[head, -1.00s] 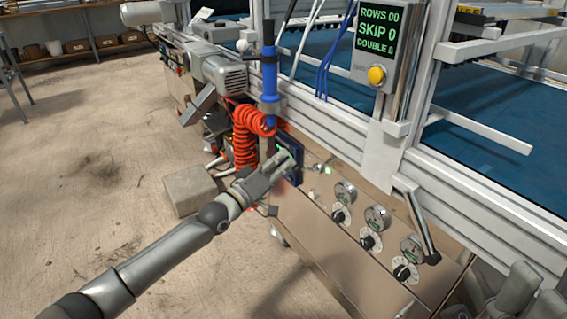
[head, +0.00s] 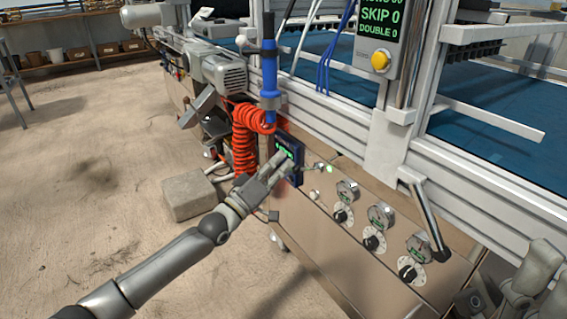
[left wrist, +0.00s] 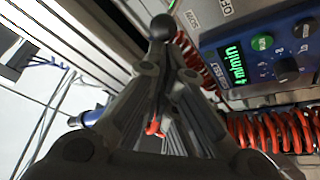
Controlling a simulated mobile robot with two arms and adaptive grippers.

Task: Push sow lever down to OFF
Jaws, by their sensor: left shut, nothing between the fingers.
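The sow lever's black ball knob (left wrist: 161,27) shows at the top middle of the left wrist view, beside the SOW and OFF labels (left wrist: 208,12). My left gripper (head: 286,165) is shut and empty at the upper left of the machine's front panel, beside the blue control box (head: 290,150). In the left wrist view its fingertips (left wrist: 160,50) point at the knob and overlap its lower side. I cannot tell whether they touch it. My right gripper (head: 535,275) is partly in view at the lower right.
Several gauges (head: 380,214) and dials line the panel (head: 325,235) to the right. A coiled orange-red hose (head: 248,135) hangs just left of the control box. A display with a yellow button (head: 380,60) stands above. The concrete floor (head: 70,200) at left is clear.

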